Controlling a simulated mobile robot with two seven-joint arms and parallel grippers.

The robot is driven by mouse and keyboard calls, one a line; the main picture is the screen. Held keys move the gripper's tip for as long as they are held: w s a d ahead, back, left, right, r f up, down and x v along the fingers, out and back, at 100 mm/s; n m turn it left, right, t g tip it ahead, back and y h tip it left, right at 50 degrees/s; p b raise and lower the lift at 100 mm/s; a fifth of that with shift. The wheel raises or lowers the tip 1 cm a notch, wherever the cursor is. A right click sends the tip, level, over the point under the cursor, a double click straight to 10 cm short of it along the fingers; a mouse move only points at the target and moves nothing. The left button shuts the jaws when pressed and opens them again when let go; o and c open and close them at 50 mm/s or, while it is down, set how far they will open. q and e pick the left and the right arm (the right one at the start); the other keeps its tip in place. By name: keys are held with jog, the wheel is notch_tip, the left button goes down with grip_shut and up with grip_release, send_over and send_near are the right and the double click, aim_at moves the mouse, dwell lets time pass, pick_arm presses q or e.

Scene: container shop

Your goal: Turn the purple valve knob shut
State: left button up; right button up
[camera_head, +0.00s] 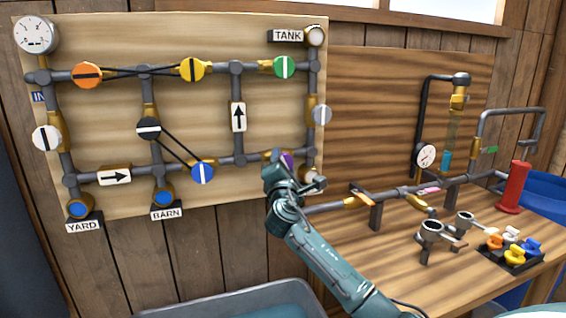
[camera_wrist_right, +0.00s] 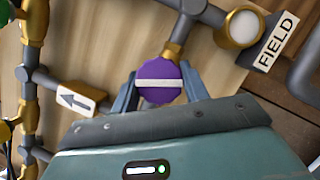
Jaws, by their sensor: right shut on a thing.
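The purple valve knob (camera_wrist_right: 158,72) is a round disc with a white bar across its face. In the right wrist view it sits between the two fingers of my right gripper (camera_wrist_right: 158,88), which is shut on it, one finger at each side. In the head view only a sliver of the purple knob (camera_head: 287,158) shows at the lower right of the pipe board (camera_head: 190,110), mostly hidden behind my right gripper (camera_head: 282,170). My left gripper is in neither view.
Orange (camera_head: 88,75), yellow (camera_head: 192,69), green (camera_head: 284,67) and blue (camera_head: 203,173) knobs are on the same board. A FIELD sign (camera_wrist_right: 276,42) is near the purple knob. A workbench (camera_head: 390,250) with pipes stands at right, and a grey tub (camera_head: 235,300) is below.

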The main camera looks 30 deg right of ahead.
jog(key=m+g+p, duration=0.1)
jog(key=m+g, duration=0.1)
jog(key=m, duration=0.3)
jog(key=shift+r+p, duration=0.1)
jog(key=shift+p, duration=0.3)
jog(key=o, duration=1)
jog(key=b+v, duration=0.1)
jog(key=v, duration=1.2)
jog(key=shift+s+a, duration=0.1)
